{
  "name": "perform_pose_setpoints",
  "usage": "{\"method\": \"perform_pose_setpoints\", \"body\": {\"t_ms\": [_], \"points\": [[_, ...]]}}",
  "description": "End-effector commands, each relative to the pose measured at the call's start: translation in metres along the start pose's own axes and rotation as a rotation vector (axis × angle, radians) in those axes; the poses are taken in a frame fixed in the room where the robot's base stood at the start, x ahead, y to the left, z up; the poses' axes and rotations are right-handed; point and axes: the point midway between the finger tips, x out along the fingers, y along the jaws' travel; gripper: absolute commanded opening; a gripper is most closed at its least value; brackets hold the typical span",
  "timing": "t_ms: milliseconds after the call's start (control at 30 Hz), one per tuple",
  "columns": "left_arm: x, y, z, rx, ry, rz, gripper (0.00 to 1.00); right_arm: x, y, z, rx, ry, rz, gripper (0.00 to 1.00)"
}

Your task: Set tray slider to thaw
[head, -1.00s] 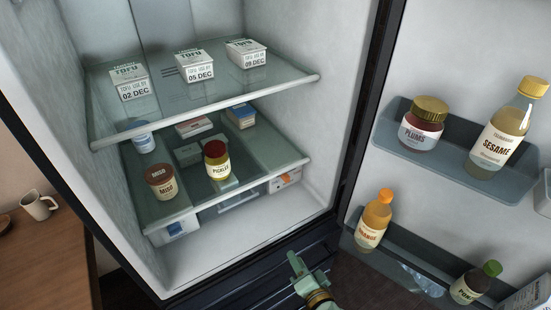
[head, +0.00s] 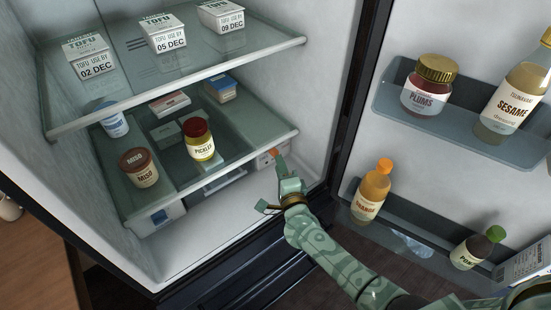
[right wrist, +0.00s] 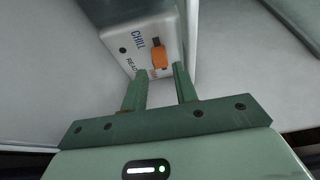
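No word "thaw" is readable. A short dark slot shows just above the knob. In the head view the orange knob (head: 273,153) is small, at the right end under the lower shelf. My right gripper (head: 268,181) is open and empty in front of that tray. Its fingertips (right wrist: 161,68) straddle the knob in the picture; contact cannot be told. My left gripper is not in view.
The lower glass shelf (head: 215,172) overhangs the tray and carries jars and boxes. Another tray front with a blue mark (head: 158,216) is at the left. The open door holds an orange bottle (head: 372,190) right of my arm. The fridge floor (head: 205,245) is bare.

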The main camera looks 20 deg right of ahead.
Motion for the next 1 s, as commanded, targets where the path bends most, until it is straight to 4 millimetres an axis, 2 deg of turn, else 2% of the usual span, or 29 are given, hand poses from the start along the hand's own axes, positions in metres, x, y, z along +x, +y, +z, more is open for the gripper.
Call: {"method": "perform_pose_setpoints", "body": {"t_ms": [100,233,400,600,633,733,900,1000], "points": [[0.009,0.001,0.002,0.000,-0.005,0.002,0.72,0.023,0.003,0.001,-0.001,-0.001,0.001,0.29],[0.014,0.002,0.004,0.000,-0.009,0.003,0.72,0.039,0.003,0.001,0.000,-0.001,0.001,0.29],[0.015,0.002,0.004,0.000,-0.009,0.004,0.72,0.046,0.001,0.000,-0.001,-0.001,0.002,0.29],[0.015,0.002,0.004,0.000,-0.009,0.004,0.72,0.047,0.000,0.000,-0.001,-0.001,0.001,0.29],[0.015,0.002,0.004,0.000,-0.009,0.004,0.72,0.047,0.000,0.000,-0.001,-0.001,0.001,0.26],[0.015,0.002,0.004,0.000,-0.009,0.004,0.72,0.047,0.000,0.000,-0.001,-0.001,0.001,0.00],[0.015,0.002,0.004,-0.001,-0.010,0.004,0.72,0.047,0.001,-0.001,-0.002,-0.001,0.001,0.00],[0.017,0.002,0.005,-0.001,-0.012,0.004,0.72,0.051,0.001,-0.011,-0.004,-0.001,0.001,0.00]]}}
